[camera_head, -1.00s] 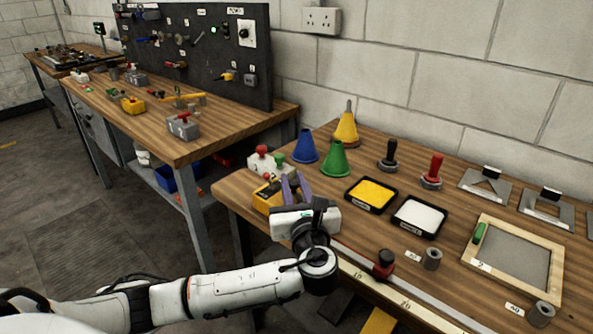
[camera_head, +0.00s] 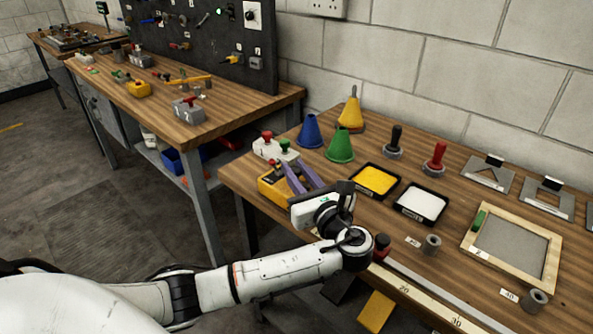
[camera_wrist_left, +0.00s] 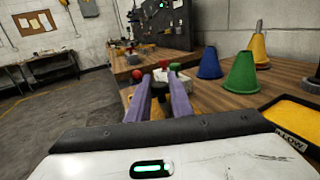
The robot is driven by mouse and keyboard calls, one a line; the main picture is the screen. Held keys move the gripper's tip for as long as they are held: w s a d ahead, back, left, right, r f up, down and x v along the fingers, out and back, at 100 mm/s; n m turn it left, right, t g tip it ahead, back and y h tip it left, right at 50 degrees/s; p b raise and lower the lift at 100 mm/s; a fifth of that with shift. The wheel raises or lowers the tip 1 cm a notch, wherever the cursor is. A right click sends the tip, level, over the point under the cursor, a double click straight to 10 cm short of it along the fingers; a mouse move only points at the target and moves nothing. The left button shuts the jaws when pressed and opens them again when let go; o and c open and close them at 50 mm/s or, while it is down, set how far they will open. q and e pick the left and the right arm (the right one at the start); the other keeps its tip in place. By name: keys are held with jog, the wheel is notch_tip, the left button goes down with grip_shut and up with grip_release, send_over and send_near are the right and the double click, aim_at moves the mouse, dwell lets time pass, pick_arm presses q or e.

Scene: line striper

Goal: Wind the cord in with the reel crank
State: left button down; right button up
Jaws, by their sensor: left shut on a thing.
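The yellow cord reel (camera_head: 272,192) sits at the near left edge of the right-hand bench. My left gripper (camera_head: 287,172), with purple fingers, reaches over it from the right. In the left wrist view the fingers (camera_wrist_left: 159,88) are closed about a small dark part, the crank handle (camera_wrist_left: 159,91) as it appears. My fingers and wrist hide most of the crank, and I cannot make out its angle. A bit of yellow reel shows beneath the fingers in the wrist view. The cord itself cannot be made out. My right gripper is not in view.
A white box with red and green knobs (camera_head: 270,147) stands just behind the reel. Blue (camera_head: 310,132), green (camera_head: 341,146) and yellow cones stand behind. Yellow (camera_head: 376,180) and white (camera_head: 421,203) trays lie right of my gripper. A red-topped stamp is close to my wrist.

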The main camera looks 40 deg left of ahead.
pick_arm(q)
jog(key=c, duration=1.6)
grip_release()
jog(key=shift+r, duration=0.1)
jog(key=shift+o, duration=0.2)
jog(key=shift+s+d, duration=0.25)
jog(key=shift+d, duration=0.2)
jog(key=v, duration=0.9)
jog(key=shift+s+d+b, duration=0.1)
jog(key=shift+b, duration=0.3)
